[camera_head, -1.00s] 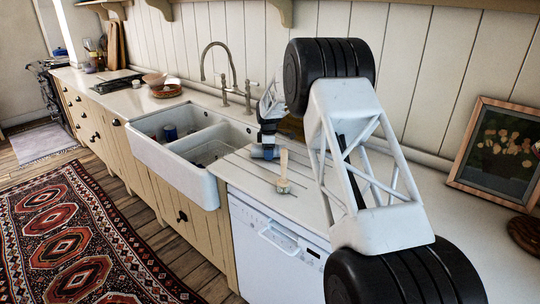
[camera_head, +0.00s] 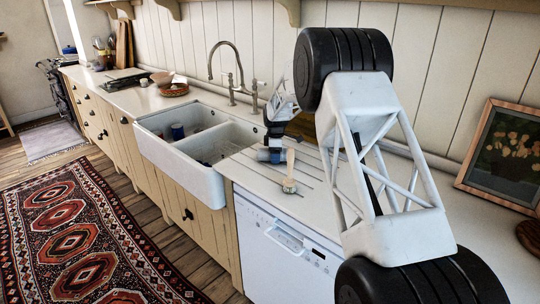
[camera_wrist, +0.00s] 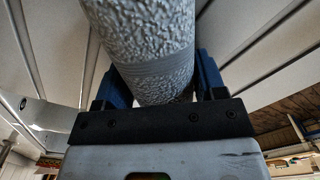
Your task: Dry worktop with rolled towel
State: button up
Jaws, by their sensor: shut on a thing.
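My gripper (camera_head: 272,156) is at the worktop (camera_head: 262,181) just right of the sink in the head view, small and partly behind my arm. In the wrist view my gripper (camera_wrist: 158,92) has its blue fingers on either side of a rolled towel (camera_wrist: 145,40), grey and rough-textured with a smoother band. The fingers are shut on the towel, which runs up out of the frame. In the head view a small greyish-blue end at the gripper is probably the towel. Whether it touches the worktop is hard to tell.
A wooden-handled brush (camera_head: 289,172) stands on the grooved worktop close to my gripper. The white double sink (camera_head: 205,175) with a tap (camera_head: 232,75) lies to the left. A framed picture (camera_head: 507,160) leans on the wall at right. A dishwasher (camera_head: 282,250) is below.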

jog(key=shift+r, duration=4.1)
jog(key=shift+d, duration=0.15)
